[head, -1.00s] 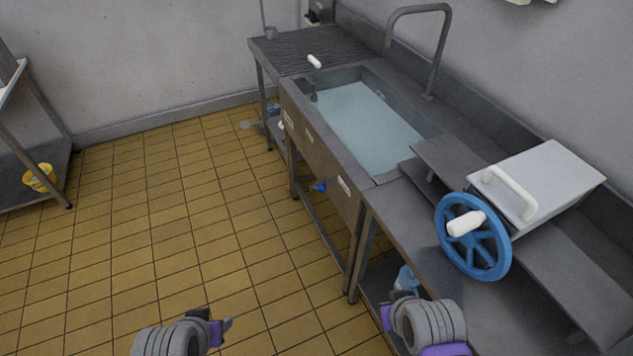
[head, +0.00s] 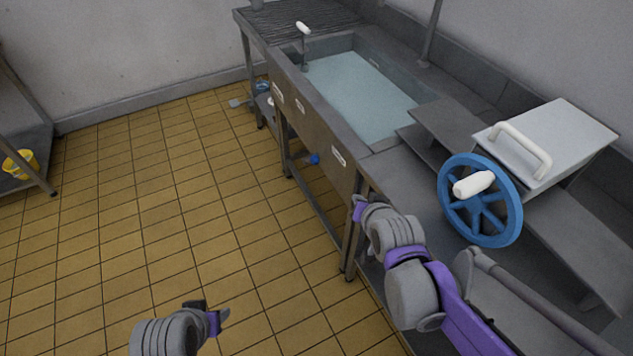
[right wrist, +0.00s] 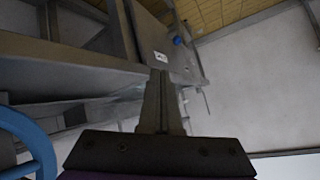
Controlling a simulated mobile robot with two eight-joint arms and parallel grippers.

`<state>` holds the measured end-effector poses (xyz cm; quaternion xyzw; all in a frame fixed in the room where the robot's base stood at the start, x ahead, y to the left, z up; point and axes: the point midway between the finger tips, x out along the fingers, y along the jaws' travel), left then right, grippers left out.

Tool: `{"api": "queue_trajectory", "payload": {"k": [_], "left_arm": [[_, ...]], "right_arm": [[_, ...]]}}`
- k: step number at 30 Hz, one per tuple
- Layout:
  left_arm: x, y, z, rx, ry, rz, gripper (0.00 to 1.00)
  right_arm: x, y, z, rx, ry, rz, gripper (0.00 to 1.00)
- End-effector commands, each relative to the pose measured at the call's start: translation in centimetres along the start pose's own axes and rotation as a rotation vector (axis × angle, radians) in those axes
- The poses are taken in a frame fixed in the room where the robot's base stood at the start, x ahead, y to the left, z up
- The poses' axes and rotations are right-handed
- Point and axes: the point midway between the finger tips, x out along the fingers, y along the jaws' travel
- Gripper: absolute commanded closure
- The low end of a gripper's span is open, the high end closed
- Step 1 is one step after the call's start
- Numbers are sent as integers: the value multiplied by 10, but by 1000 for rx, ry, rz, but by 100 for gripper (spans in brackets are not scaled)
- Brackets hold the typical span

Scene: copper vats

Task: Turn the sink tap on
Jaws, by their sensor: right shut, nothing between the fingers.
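The sink (head: 350,149) is a grey metal basin filled with pale water. The lower part of its tall grey tap pipe (head: 431,40) rises at the back edge; the top is out of frame. A white handle (head: 303,27) on a thin post stands at the basin's far left corner. A blue knob (head: 314,159) sits below the sink front and shows in the right wrist view (right wrist: 178,41). My right gripper (head: 359,208) is shut and empty near the counter's front edge, apart from the tap. My left gripper (head: 210,312) is over the floor; its jaw opening is unclear.
A blue wheel with a white grip (head: 480,200) and a white-handled metal box (head: 555,140) stand on the right counter. A yellow bucket (head: 20,164) is at the left. The tiled floor (head: 150,220) in front is open.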

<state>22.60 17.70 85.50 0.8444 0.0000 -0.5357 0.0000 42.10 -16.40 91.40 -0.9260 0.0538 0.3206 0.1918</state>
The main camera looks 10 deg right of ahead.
Motion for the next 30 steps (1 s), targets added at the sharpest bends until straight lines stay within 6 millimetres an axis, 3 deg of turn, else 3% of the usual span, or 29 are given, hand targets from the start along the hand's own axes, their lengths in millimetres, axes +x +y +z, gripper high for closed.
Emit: {"api": "queue_trajectory", "payload": {"k": [1, 6, 9, 14, 18, 24, 30], "left_arm": [[17, 0, 10, 0, -6, 0, 50], [50, 0, 28, 0, -18, 0, 50], [72, 0, 38, 0, -26, 0, 50], [108, 0, 53, 0, -40, 0, 50], [142, 0, 64, 0, -52, 0, 50], [182, 0, 77, 0, -63, 0, 50], [199, 0, 81, 0, -63, 0, 50]], "right_arm": [[33, -4, -4, 59, 57, -32, 100], [119, -25, -31, 281, 257, -181, 100], [167, -33, -35, 410, 360, -289, 100], [240, -37, -22, 610, 496, -494, 100], [294, -32, 11, 773, 586, -704, 100], [343, -13, 76, 964, 661, -1030, 100], [353, 5, 129, 1067, 677, -1277, 100]]}}
